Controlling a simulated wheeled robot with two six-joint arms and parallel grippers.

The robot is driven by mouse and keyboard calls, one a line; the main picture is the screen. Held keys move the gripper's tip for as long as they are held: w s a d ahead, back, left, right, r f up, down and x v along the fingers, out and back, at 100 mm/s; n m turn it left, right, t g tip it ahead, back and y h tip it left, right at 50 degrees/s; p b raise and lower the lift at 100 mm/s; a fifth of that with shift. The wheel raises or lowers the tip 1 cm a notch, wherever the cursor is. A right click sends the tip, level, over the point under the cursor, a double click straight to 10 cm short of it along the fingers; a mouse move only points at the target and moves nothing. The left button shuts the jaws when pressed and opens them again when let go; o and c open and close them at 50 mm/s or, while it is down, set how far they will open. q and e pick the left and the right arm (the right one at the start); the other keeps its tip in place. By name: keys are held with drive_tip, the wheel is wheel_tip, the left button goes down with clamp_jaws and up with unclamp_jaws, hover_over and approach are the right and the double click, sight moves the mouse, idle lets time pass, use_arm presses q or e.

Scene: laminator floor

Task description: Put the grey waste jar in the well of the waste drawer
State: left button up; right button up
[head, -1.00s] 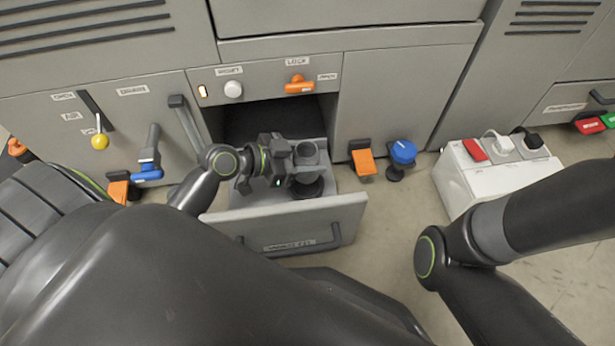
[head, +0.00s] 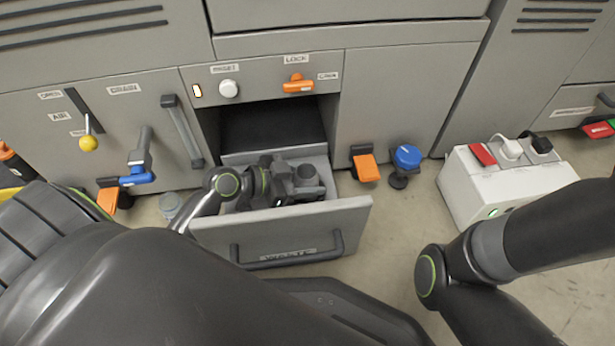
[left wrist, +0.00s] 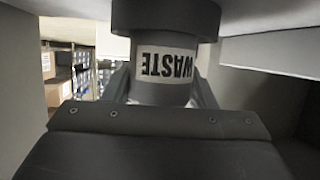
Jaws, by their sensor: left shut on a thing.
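The grey waste jar (head: 309,176) is upright inside the open waste drawer (head: 345,216), low between the drawer walls. My left gripper (head: 296,186) reaches in from the left and is shut on the jar's side. In the left wrist view the jar (left wrist: 165,88) stands between the fingers, its WASTE label upside down in the picture. A wider dark round part (left wrist: 165,15) shows at the jar's end there. The well is hidden behind the jar and gripper in the head view, so I cannot tell whether the jar is seated. My right gripper is out of view.
The drawer front has a dark handle (head: 288,257). The dark cabinet opening (head: 272,125) is behind the drawer. An orange pedal (head: 366,168) and a blue knob (head: 407,157) are to its right. A white box (head: 508,185) with switches stands on the floor farther right.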

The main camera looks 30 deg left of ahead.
use_arm(q)
drive_tip(key=o, duration=1)
drive_tip(key=shift+s+a+r, duration=0.2)
drive_tip(key=shift+r, duration=0.2)
drive_tip(key=p+v, duration=0.3)
drive_tip(key=v, duration=0.3)
drive_tip(key=shift+s+p, duration=0.1)
drive_tip(key=shift+p, duration=0.2)
drive_tip(key=shift+s+a+r, duration=0.1)
drive_tip(key=shift+s+a, duration=0.15)
